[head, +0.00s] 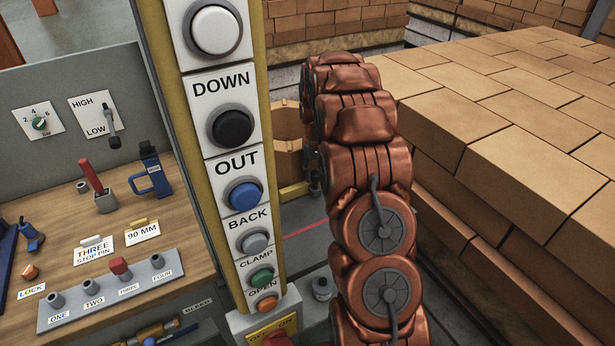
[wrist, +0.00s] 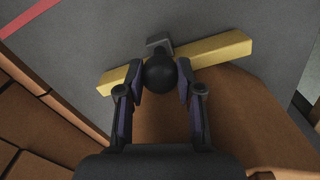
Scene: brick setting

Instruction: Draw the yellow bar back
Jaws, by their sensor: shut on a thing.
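The yellow bar (wrist: 222,50) lies slantwise across the grey surface in the wrist view, with a dark block and a round black knob (wrist: 160,73) at its middle. My gripper (wrist: 158,84) is shut on the black knob, one finger on each side of it. In the head view, a small part of the yellow bar (head: 293,190) shows between the button column and my arm. My arm hides the rest of the bar, the knob and my gripper there.
Stacked bricks (head: 480,110) fill the right side, close beside my arm. A yellow-edged button column (head: 222,130) stands just left of my arm. A wooden bench (head: 120,215) with levers and pegs is further left. A red line (wrist: 28,30) marks the grey surface (wrist: 80,40).

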